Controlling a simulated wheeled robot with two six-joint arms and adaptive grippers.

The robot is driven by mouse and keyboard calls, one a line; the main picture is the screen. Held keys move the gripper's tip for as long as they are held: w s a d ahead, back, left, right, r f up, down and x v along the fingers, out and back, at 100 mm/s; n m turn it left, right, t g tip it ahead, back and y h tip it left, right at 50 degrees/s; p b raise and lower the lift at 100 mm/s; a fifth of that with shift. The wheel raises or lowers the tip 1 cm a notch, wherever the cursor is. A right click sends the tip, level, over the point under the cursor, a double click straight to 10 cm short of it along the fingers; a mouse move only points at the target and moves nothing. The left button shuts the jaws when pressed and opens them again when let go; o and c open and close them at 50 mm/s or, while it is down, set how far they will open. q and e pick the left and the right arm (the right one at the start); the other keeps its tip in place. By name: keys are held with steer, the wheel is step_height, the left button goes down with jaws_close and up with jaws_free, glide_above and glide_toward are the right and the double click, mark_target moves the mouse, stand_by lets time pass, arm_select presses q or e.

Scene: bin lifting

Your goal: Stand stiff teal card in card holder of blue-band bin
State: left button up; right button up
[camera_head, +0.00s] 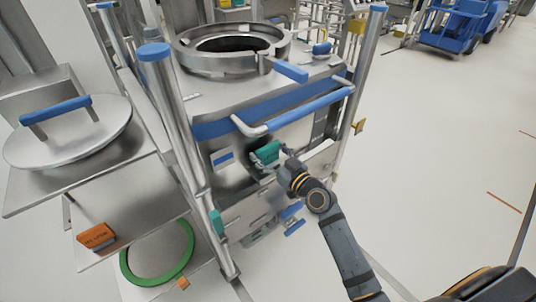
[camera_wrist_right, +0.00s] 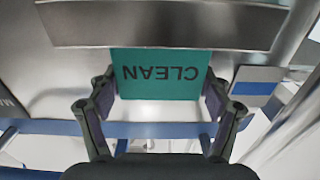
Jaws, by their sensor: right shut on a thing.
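The teal card (camera_head: 267,152) is at the front of the steel bin (camera_head: 225,85) with a blue band (camera_head: 218,129). My right gripper (camera_head: 274,166) is shut on the card. In the right wrist view the card (camera_wrist_right: 160,85) reads CLEAN upside down, and the gripper's fingers (camera_wrist_right: 160,100) clasp its two side edges. The card's far edge meets a grey metal strip (camera_wrist_right: 160,25), perhaps the card holder; I cannot tell whether the card is inside it or only in front of it. My left gripper is not in view.
A blue handle bar (camera_head: 300,110) crosses the bin's front above the card. A white and blue label (camera_head: 222,158) is beside the card. A steel post (camera_head: 175,115) stands at left. A round lid (camera_head: 68,135) lies on a plate at far left.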

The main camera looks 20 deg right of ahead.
steer(key=o, duration=1.1)
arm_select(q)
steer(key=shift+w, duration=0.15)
arm_select(e)
steer(key=shift+o, duration=0.2)
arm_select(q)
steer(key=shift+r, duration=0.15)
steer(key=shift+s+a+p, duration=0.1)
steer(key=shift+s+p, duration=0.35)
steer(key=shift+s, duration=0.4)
arm_select(e)
steer(key=v, duration=1.2)
